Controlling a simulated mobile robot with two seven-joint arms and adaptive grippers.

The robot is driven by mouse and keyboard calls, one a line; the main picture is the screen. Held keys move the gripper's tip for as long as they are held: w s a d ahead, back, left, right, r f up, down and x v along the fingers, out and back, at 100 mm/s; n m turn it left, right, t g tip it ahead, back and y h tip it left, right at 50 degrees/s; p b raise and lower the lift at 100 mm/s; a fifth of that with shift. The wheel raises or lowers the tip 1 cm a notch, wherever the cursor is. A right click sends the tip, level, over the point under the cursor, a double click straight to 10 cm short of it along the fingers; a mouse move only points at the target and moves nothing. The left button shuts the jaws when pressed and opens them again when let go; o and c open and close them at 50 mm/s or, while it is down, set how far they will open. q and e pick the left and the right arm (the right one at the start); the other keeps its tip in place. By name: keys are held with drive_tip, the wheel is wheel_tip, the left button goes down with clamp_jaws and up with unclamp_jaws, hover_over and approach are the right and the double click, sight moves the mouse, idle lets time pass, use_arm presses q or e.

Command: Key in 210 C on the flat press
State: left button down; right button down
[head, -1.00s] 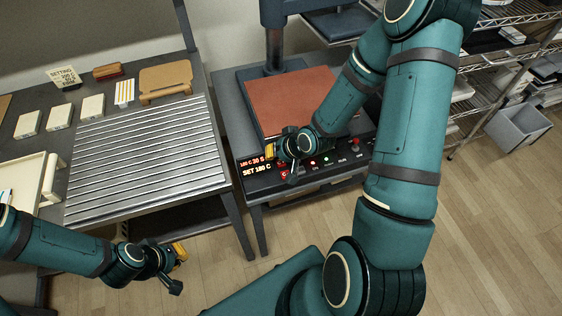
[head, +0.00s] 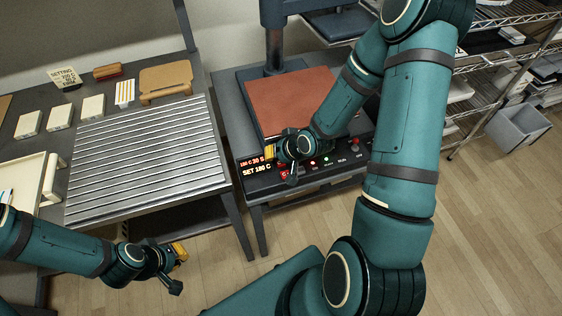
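The flat press has a brown-red lower pad (head: 290,98) and a dark front control panel (head: 335,160). Its display (head: 257,170) reads "SET 180 C", with a smaller red line above that looks like 180 C and 30 S. Lit buttons (head: 313,162) run along the panel to the right. My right gripper (head: 281,168) is at the panel's left part, over the buttons beside the display. Its fingertips are partly hidden and I cannot tell whether it touches a button. My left gripper (head: 177,270) is empty, fingers apart, in front of the left table.
A setting card (head: 64,78) stands at the left table's back; its small print is hard to read. A ribbed metal surface (head: 145,150), pale blocks (head: 60,116) and a tan stand (head: 166,78) are there. A wire shelf (head: 490,80) and grey bin (head: 518,127) stand right.

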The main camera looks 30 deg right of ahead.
drive_tip(key=shift+s+f, duration=0.3)
drive_tip(key=shift+f, duration=0.2)
drive_tip(key=shift+s+f, duration=0.25)
drive_tip(key=shift+f, duration=0.25)
idle(1.0)
drive_tip(key=shift+w+r+p, duration=0.2)
drive_tip(key=shift+r+p, duration=0.25)
drive_tip(key=shift+r, duration=0.2)
drive_tip(key=shift+w+r, duration=0.1)
drive_tip(key=shift+w+r+p, duration=0.1)
drive_tip(key=shift+r+p, duration=0.3)
drive_tip(key=shift+r, duration=0.15)
wheel_tip(320, 180, up, 4)
drive_tip(key=p, duration=0.3)
drive_tip(key=shift+r, duration=0.1)
